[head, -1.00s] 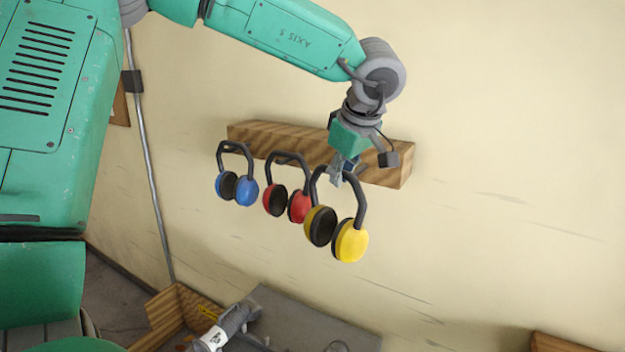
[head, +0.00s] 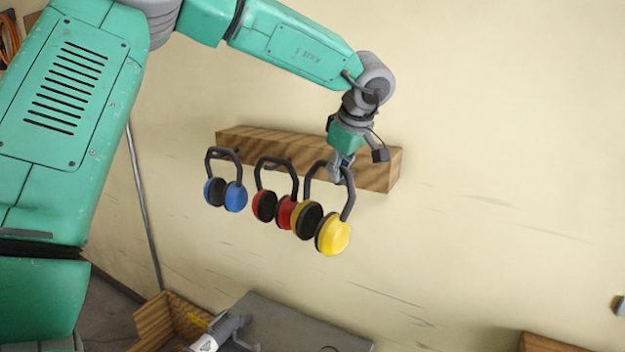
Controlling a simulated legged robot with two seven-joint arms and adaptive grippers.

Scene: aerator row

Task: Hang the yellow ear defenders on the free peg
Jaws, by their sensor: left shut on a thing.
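The yellow ear defenders (head: 333,236) hang upright by their dark headband below my left gripper (head: 338,172), which is shut on the top of that band. They are in front of the right part of the wooden peg rail (head: 385,168) on the wall. The free peg is hidden behind my gripper and the band, and I cannot tell whether the band touches it. The red ear defenders (head: 264,205) and the blue ear defenders (head: 235,197) hang from the rail to the left. The yellow pair's left cup overlaps the red pair in the picture. My right gripper is not in view.
A grey surface (head: 290,322) lies below the rail, with a wooden box (head: 158,320) and a grey-white tool (head: 215,336) at its left. A grey pipe (head: 143,205) runs down the wall at left.

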